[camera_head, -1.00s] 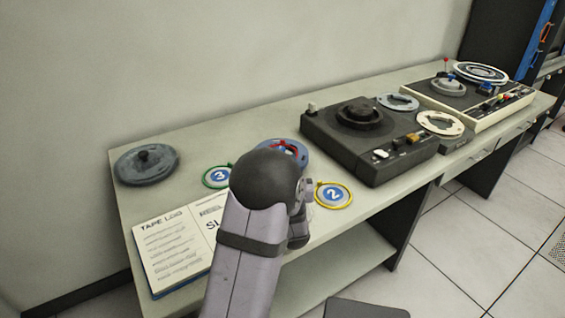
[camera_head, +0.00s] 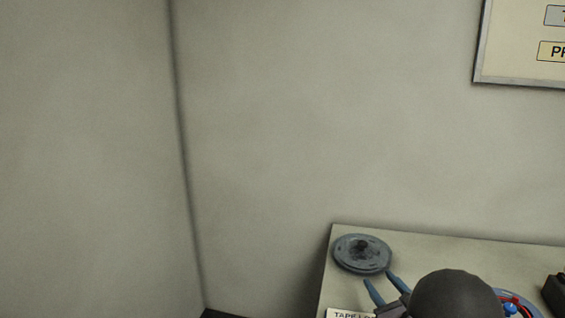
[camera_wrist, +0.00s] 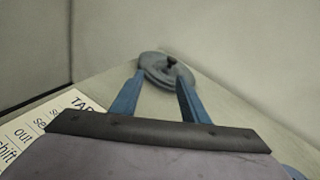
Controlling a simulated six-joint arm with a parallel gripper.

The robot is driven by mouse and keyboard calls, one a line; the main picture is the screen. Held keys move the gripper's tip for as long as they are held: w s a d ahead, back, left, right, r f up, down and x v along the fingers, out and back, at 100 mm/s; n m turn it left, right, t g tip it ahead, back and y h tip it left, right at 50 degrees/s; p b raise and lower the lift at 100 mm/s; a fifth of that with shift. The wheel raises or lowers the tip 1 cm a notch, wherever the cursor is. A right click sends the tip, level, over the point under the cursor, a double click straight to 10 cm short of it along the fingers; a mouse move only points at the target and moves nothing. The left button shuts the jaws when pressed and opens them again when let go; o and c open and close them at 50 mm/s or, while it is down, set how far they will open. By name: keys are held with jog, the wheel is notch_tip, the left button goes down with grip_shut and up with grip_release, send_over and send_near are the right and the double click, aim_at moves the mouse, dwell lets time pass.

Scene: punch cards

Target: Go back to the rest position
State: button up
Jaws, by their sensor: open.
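My gripper (camera_head: 379,284) is open, with two blue fingers spread apart and nothing seen between them. In the head view it is at the bottom right, over the left end of the bench. In the wrist view the fingers (camera_wrist: 160,92) point toward a grey round reel (camera_wrist: 170,70) with a dark knob. The same reel (camera_head: 362,254) lies flat at the bench's back left corner in the head view. The fingertips appear near its front edge; I cannot tell the exact gap. The dark round joint of my arm hides part of the bench.
The tape log sheet (camera_wrist: 45,128) lies left of my gripper, partly cut off. A blue reel with red parts (camera_head: 517,304) and a dark device (camera_head: 555,291) are at the right. Walls (camera_head: 260,120) stand behind and left. A framed board (camera_head: 520,45) hangs at upper right.

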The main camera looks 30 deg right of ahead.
jog(key=w+a+n+g+y+p, duration=0.25)
jog(key=a+n+y, duration=0.4)
jog(key=a, duration=0.75)
jog(key=w+a+n+g+y+p, duration=0.2)
jog(key=w+a+n+y, duration=0.4)
jog(key=a, duration=0.8)
jog(key=s+a+n+g+p, duration=0.5)
jog(key=s+a+n+g, duration=0.3)
jog(key=s+a+n, duration=0.5)
jog(key=s+r+n+h+p, duration=0.1)
jog(key=n+h, duration=0.1)
jog(key=n, duration=0.2)
jog(key=s+r+n+g+h+p, duration=0.1)
jog(key=s+n+h, duration=0.1)
jog(key=n, duration=0.2)
jog(key=s+r+n+g+h+p, duration=0.1)
jog(key=n+h+p, duration=0.1)
jog(key=n, duration=0.2)
jog(key=shift+s+r+n, duration=0.15)
jog(key=shift+r+n, duration=0.1)
